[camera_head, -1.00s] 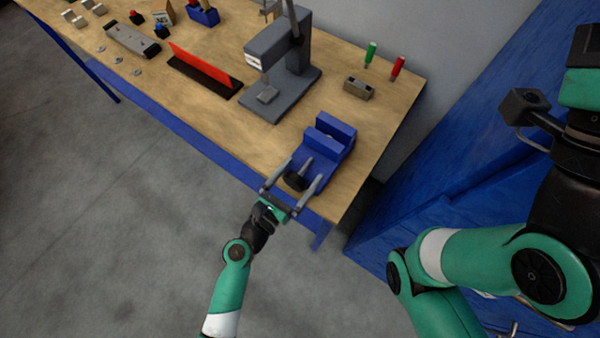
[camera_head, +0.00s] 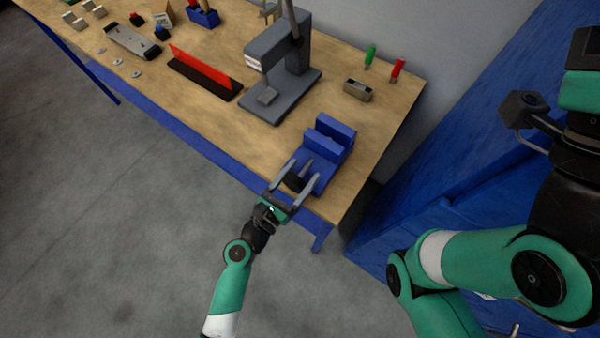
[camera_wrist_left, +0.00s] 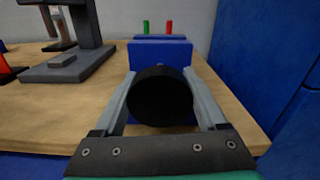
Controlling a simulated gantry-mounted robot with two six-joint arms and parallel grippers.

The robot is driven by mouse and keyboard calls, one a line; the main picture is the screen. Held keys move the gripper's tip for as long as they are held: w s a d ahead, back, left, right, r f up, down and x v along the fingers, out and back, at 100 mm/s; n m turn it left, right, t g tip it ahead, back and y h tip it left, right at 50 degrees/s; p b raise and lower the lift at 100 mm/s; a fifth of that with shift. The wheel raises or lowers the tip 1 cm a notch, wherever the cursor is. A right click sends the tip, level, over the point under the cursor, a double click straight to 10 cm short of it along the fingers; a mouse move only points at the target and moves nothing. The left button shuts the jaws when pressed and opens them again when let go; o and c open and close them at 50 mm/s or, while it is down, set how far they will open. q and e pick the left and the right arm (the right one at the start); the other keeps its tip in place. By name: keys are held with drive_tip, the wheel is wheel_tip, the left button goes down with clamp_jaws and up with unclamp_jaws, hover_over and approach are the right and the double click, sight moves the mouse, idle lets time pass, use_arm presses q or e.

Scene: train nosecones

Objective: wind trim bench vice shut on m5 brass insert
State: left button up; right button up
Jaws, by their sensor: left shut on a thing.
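The blue bench vice (camera_head: 337,137) stands at the right front corner of the wooden bench. Its round black knob (camera_wrist_left: 160,97) faces my left wrist camera and sits at the vice's front in the head view (camera_head: 294,183). My left gripper (camera_head: 305,172) is shut on this knob, with one grey finger along each side. It also shows in the left wrist view (camera_wrist_left: 160,100). I cannot make out the brass insert clearly; the gap between the vice jaws is too small and partly hidden. My right arm is at the right, but its gripper does not show.
A grey press (camera_head: 280,75) stands left of the vice. A grey block (camera_head: 358,90) and green (camera_head: 370,56) and red (camera_head: 397,69) handled tools are behind it. A blue structure (camera_head: 470,150) is to the right.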

use_arm(q)
drive_tip(key=m+b, duration=0.1)
drive_tip(key=m, duration=0.2)
drive_tip(key=shift+m, duration=0.4)
drive_tip(key=shift+m+b, duration=0.4)
drive_tip(key=shift+m, duration=1)
drive_tip(key=o, duration=1.3)
